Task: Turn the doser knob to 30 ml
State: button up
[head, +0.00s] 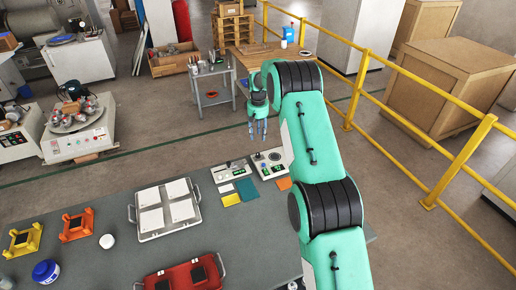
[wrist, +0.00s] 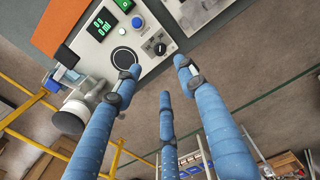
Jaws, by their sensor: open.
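The doser (wrist: 150,66) is a pale panel box on the table, with a green display (wrist: 101,22) too small to read surely. Its black doser knob (wrist: 154,43) has a light pointer and printed marks around it; I cannot tell its setting. My gripper (wrist: 157,76) has three blue fingers, spread open and empty. In the wrist view the fingertips lie below the knob, with the knob between the left and right tips in line and no contact visible.
A blue button (wrist: 137,22) and a black round disc (wrist: 124,56) sit left of the knob. A similar device (head: 233,172) stands to the left. A tray (head: 139,228) with white tiles lies further left. Yellow rails (head: 370,140) run on the right.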

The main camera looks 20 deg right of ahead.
aim_at(258, 154)
jog(key=shift+r+p, duration=0.3)
jog(key=shift+p, duration=0.1)
jog(key=shift+f, duration=0.2)
notch_tip(258, 154, down, 14)
jog(key=shift+r+p, duration=0.25)
jog(key=shift+p, duration=0.1)
dwell(0.4)
grip_shut()
